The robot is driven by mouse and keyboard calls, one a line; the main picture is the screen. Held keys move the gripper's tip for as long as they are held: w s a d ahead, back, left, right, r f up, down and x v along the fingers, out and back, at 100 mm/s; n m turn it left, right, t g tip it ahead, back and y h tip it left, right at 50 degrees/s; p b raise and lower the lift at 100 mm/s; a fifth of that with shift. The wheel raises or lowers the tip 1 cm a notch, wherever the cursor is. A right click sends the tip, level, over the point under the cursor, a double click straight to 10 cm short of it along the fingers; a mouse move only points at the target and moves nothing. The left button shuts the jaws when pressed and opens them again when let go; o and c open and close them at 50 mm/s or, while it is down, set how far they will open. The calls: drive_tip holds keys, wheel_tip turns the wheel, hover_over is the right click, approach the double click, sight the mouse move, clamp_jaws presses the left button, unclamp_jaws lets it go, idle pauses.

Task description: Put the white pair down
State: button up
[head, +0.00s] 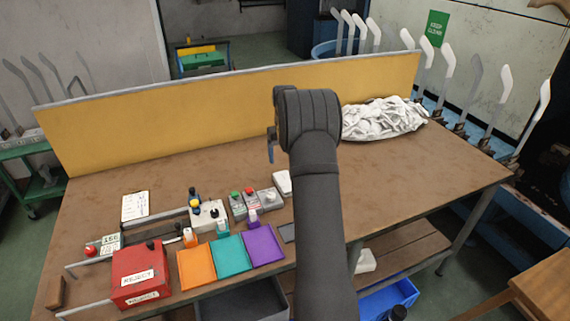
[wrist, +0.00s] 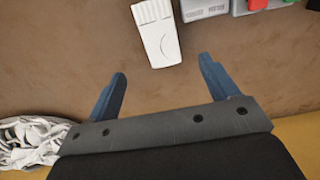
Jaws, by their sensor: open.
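My gripper (wrist: 163,68) is open, with its two blue fingers apart and only brown tabletop between them. In the head view one blue finger (head: 271,150) shows left of my wrist, above the table; my arm hides the rest. A crumpled heap of white socks (head: 384,119) lies at the back right of the table; its edge also shows in the wrist view (wrist: 30,142), left of the gripper. I cannot make out a separate white pair.
A white device (wrist: 157,30) lies just beyond my fingertips. Button boxes (head: 240,204) stand beside it. A red reject box (head: 140,274) stands front left. A yellow panel (head: 220,105) closes the table's back. The tabletop (head: 440,165) at the right is clear.

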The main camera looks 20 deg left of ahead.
drive_tip(key=shift+r, duration=0.25)
drive_tip(key=shift+d+r, duration=0.1)
drive_tip(key=s+d+r+t+y, duration=0.3)
drive_tip(key=s+d+r, duration=0.1)
drive_tip(key=s+d, duration=0.1)
drive_tip(key=x, duration=1.2)
drive_tip(key=shift+w+a+r, duration=0.1)
drive_tip(key=shift+w+a, duration=0.05)
drive_tip(key=shift+a, duration=0.05)
drive_tip(key=shift+x, duration=2.8)
drive_tip(key=c, duration=1.2)
drive_tip(key=shift+o, duration=0.2)
drive_tip(key=shift+r, duration=0.1)
